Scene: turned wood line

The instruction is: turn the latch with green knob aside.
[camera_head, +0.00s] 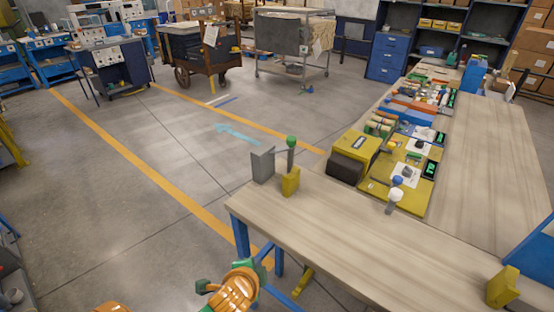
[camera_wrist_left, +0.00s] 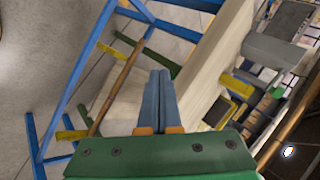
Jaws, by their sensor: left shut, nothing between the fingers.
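The green knob (camera_head: 291,141) tops a dark upright handle at the near left corner of the wooden table in the head view. A grey block (camera_head: 263,165) stands left of the handle, and a yellow block (camera_head: 290,182) stands just in front of it. My left gripper (camera_head: 265,253) is low in the head view, beside the table's near left edge and apart from the knob. In the left wrist view its two blue-grey fingers (camera_wrist_left: 160,98) are together with nothing between them. I cannot make out the green knob for sure in that view. My right gripper is not in view.
The wooden table (camera_head: 340,232) has a bare near part and blue legs close to my left gripper. A yellow case (camera_head: 360,149), a yellow board (camera_head: 412,202) and a blue knob (camera_head: 397,181) above a white one lie farther right. Another yellow block (camera_head: 503,286) sits at the right front.

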